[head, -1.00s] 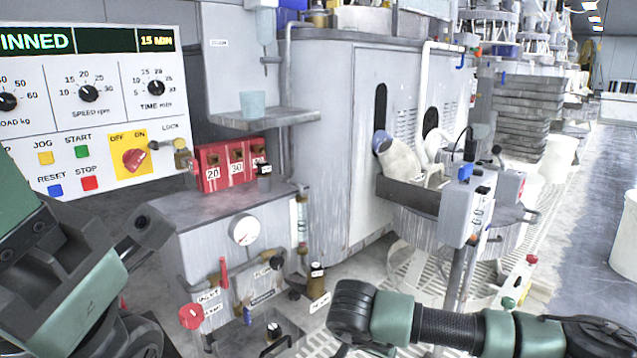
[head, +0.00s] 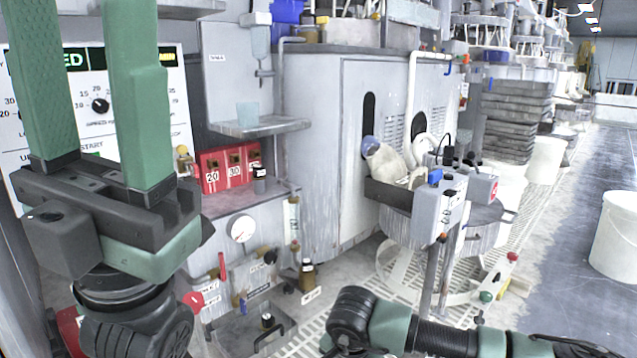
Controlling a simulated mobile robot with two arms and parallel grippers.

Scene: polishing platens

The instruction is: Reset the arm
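My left gripper (head: 92,70) is raised at the left of the head view, its two green fingers pointing up. The fingers stand apart with nothing between them; it is open and empty. It stands in front of the control panel (head: 182,110) and hides much of it. My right arm (head: 440,335) lies low along the bottom edge, reaching in from the right. Its gripper fingers do not show.
A grey cabinet bears a red box (head: 225,168) with numbered slots and a round gauge (head: 242,229). A grey control box (head: 437,207) stands on a post. A white bucket (head: 618,235) is at right, beside clear floor.

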